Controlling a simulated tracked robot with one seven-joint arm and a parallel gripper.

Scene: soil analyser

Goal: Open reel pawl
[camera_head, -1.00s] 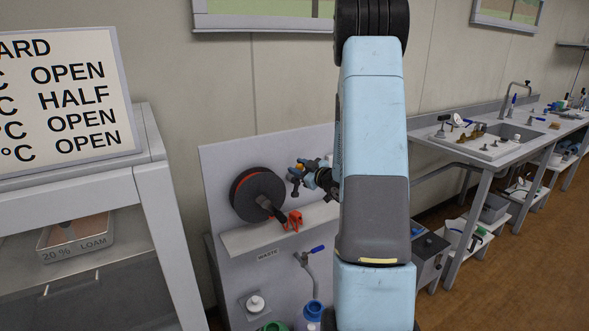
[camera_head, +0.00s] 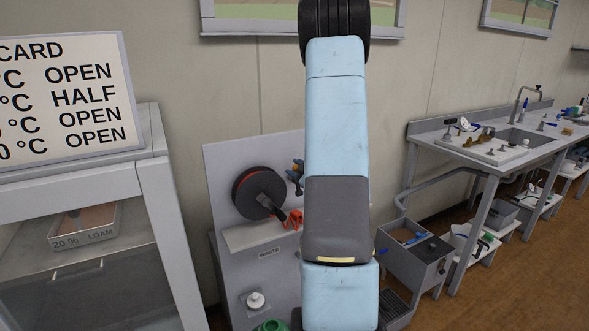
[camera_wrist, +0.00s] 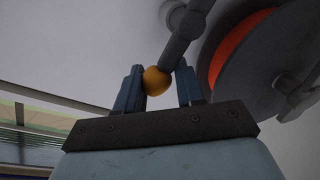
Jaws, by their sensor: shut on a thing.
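The reel (camera_head: 258,192) is a dark disc with a red-orange rim, mounted on a grey upright panel; it also shows at the upper right of the wrist view (camera_wrist: 232,62). A grey lever (camera_wrist: 184,32), which looks like the pawl, comes down beside the reel and ends in an orange ball knob (camera_wrist: 156,81). My gripper (camera_wrist: 160,84) is shut on this knob, with one blue finger on each side. In the head view my arm hides most of the gripper and the knob; only a bit of the gripper (camera_head: 297,174) shows right of the reel.
A red clip-like part (camera_head: 294,219) sits on the panel's shelf (camera_head: 250,238), under the reel. A cabinet (camera_head: 150,190) with a card on top stands at the left. A sink bench (camera_head: 500,152) and a grey bin (camera_head: 413,262) are at the right, with open floor beyond.

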